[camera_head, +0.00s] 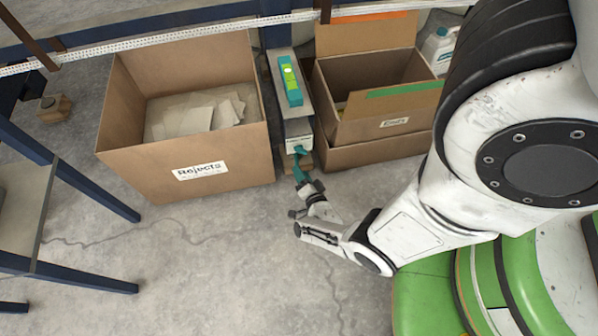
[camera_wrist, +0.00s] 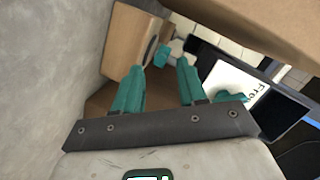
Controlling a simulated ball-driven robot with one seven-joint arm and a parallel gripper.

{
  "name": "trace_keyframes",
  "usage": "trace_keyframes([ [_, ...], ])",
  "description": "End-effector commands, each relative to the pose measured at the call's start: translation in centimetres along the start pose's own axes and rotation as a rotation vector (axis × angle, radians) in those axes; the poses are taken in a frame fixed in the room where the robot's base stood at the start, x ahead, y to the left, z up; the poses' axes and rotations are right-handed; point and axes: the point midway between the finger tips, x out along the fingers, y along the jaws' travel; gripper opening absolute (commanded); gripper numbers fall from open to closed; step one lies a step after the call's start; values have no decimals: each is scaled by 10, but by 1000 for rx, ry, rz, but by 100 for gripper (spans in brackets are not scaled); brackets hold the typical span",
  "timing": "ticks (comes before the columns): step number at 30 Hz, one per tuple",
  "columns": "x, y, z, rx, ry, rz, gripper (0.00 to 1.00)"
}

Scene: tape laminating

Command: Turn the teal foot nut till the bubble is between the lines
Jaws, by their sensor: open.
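A teal spirit level (camera_head: 290,80) with a yellow-green vial lies along the top of a narrow grey beam between two cardboard boxes. Its bubble and lines are too small to read. My gripper (camera_head: 299,165) is at the near end of that beam, low down, with teal fingers. In the wrist view my gripper (camera_wrist: 159,67) is open, its fingers apart. A small teal piece, apparently the foot nut (camera_wrist: 162,54), shows beyond and between the fingertips, beside a dark round pad on a wooden block (camera_wrist: 128,38). I cannot tell whether a finger touches it.
The "Rejects" box (camera_head: 190,158) stands close on the left, holding pale sheets. The "Ends" box (camera_head: 378,128) stands close on the right. A white label plate (camera_wrist: 232,84) and another teal part (camera_wrist: 231,97) lie right of the fingers. Open concrete floor (camera_head: 190,260) is in front.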

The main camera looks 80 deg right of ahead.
Motion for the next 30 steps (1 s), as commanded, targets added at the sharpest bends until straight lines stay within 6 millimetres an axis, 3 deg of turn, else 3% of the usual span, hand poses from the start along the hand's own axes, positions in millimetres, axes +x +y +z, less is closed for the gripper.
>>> trace_keyframes([
  [6, 25, 1, 1, 2, 2, 0, 41],
  [17, 29, -1, 0, 0, 0, 0, 41],
  [30, 29, 0, 0, 0, 0, 0, 1],
])
